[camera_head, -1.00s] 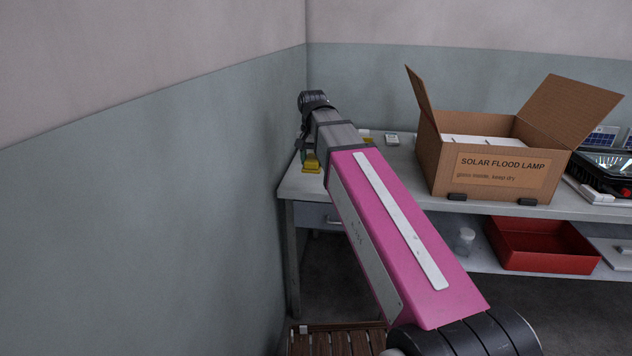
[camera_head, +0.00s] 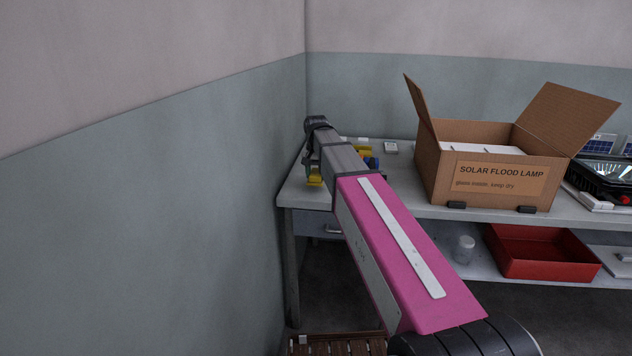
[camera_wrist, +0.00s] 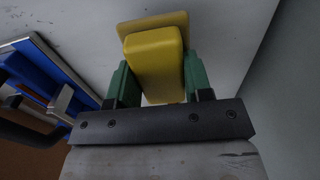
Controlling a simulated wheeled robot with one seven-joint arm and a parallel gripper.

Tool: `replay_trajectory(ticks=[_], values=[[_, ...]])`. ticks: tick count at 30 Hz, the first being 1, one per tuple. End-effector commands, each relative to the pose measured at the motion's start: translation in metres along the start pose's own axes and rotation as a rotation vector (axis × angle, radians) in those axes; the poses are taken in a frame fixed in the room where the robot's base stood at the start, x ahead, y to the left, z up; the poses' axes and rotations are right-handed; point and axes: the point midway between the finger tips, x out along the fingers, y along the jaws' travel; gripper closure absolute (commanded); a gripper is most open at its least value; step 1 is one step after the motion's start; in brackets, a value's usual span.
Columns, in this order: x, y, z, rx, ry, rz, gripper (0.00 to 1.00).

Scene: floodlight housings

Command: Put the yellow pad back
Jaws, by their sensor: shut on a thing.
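The yellow pad (camera_wrist: 155,62) is a thick block with rounded edges, held between the green fingers of my gripper (camera_wrist: 156,82) in the wrist view. A flatter, duller yellow piece (camera_wrist: 128,27) shows just beyond it; I cannot tell whether it is part of the pad or separate. In the head view the yellow pad (camera_head: 314,178) shows below my wrist, at the left end of the workbench (camera_head: 300,196). My arm hides most of the gripper there. I cannot tell whether the pad touches the bench top.
A blue object (camera_wrist: 45,65) with metal parts lies left of my gripper in the wrist view. An open cardboard box (camera_head: 495,178) stands on the bench to the right. The wall (camera_head: 180,200) is close on the left. A red tray (camera_head: 540,254) sits on the lower shelf.

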Motion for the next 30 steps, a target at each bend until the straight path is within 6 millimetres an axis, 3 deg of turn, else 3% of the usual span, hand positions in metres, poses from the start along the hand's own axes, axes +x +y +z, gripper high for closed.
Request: replay_trajectory(ticks=[6,18,19,21,30], values=[[0.028,0.0,0.001,0.0,-0.001,0.0,0.8],[0.033,0.0,0.001,0.0,0.0,0.0,0.8],[0.033,0.0,0.0,0.0,0.001,0.0,0.47],[0.033,0.0,0.0,0.0,0.001,0.0,0.28],[0.032,0.0,0.0,0.0,0.001,0.0,0.28]])
